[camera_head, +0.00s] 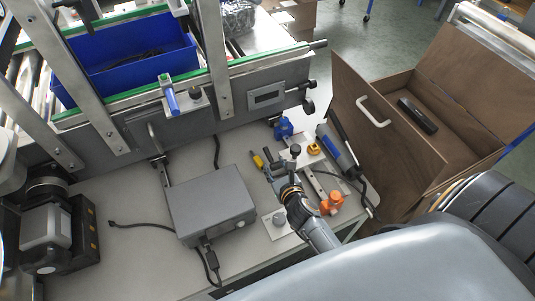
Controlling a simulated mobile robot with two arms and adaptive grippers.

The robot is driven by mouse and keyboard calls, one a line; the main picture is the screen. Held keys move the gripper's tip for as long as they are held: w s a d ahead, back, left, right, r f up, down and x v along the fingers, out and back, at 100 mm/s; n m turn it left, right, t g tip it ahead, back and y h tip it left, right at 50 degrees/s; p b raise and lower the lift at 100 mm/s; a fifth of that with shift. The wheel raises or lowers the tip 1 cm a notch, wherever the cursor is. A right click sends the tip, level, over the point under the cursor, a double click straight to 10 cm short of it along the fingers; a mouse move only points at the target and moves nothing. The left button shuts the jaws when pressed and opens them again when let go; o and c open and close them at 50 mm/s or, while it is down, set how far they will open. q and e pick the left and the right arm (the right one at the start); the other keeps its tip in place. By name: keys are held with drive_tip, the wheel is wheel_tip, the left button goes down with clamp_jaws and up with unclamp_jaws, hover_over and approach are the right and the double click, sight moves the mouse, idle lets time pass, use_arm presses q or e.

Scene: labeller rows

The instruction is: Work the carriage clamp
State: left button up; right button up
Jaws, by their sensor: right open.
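I cannot tell for sure which part is the carriage clamp. A group of small fittings stands on the bench around my right gripper (279,177): a blue fitting (284,128), a yellow one (313,149), an orange one (331,203) and a dark knob (295,150). A plate with a grey knob (278,219) lies beside my right wrist. A blue-handled lever (170,98) stands on the conveyor side. My right gripper is open over the group; its fingertips are small and partly lost among the fittings, and contact is unclear. My left gripper does not show.
A grey box (210,204) with cables lies on the bench (135,261). A black device (45,235) stands at the left. A blue bin (133,60) sits on the conveyor. An open brown cabinet (430,165) stands at the right. A blue-grey tool (338,152) lies near the bench's right edge.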

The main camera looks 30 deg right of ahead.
sight(268, 154)
drive_tip(key=b+x, duration=0.1)
drive_tip(key=x, duration=0.7)
drive_tip(key=shift+w, duration=0.15)
clamp_jaws()
